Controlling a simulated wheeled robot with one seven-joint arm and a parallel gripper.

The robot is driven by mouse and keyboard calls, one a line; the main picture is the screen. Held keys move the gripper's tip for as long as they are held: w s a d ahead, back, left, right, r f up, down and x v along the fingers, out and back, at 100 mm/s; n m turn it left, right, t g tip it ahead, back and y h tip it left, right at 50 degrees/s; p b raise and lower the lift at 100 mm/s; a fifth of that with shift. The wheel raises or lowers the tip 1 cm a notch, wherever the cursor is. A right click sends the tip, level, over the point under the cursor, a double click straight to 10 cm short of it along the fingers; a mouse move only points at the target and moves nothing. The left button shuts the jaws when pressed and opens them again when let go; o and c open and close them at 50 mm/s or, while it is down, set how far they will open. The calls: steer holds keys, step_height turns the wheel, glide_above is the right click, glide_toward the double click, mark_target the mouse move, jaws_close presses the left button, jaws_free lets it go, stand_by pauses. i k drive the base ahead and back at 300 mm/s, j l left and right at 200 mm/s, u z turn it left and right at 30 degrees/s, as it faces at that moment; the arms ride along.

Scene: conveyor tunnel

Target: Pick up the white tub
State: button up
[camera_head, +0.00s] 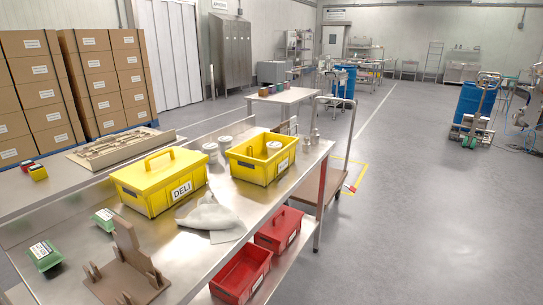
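A white tub (273,149) is inside the open yellow crate (262,170) on the steel table, with its lower part hidden by the crate wall. Two more white tubs stand on the table behind the crates: one (210,149) between the two yellow boxes, and one (225,143) just right of it, partly hidden by the open crate. A closed yellow box marked DELI (158,181) stands left of them. My gripper is not in view.
A brown stand (125,268), green packs (44,255) and a crumpled grey cloth (209,215) lie on the near table. Red bins (243,273) sit on the shelf below. A cart (328,165) stands beyond the table. Open floor lies right.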

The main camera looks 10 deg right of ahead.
mark_target(273, 147)
steer(key=i+l, duration=0.3)
steer(key=i, duration=0.15)
steer(key=i+l+u, duration=0.1)
steer(key=i+l, duration=0.2)
steer(key=i, duration=0.15)
